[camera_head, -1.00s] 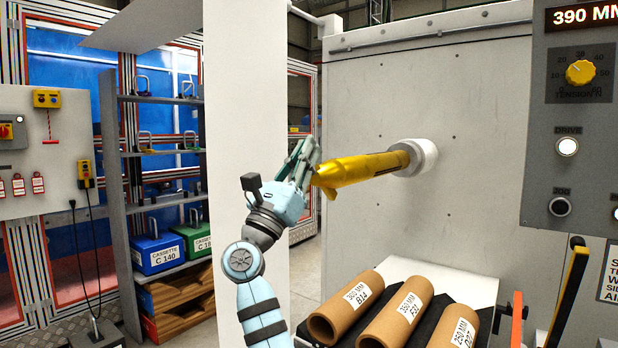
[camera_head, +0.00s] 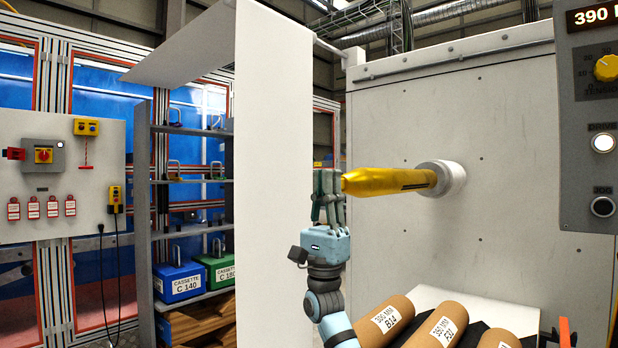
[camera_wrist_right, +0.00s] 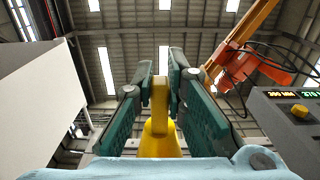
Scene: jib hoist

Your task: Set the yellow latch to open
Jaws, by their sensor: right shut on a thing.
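The yellow shaft (camera_head: 385,182) sticks out level from a white collar on the machine's pale wall. My right gripper (camera_head: 328,176) points up at the shaft's free left end, its fingers in front of the tip. In the right wrist view a narrow yellow latch (camera_wrist_right: 160,98) stands between the two green finger pads of my right gripper (camera_wrist_right: 158,88), and the gripper is shut on it. A wider yellow part (camera_wrist_right: 160,138) shows below it. In the head view the latch is hidden by the fingers. My left gripper is out of view.
A tall white sheet (camera_head: 272,170) hangs just left of the gripper. Cardboard tubes (camera_head: 440,328) lie below the shaft. A control panel (camera_head: 588,140) is at right. A shelf with blue and green cassettes (camera_head: 180,283) stands behind left.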

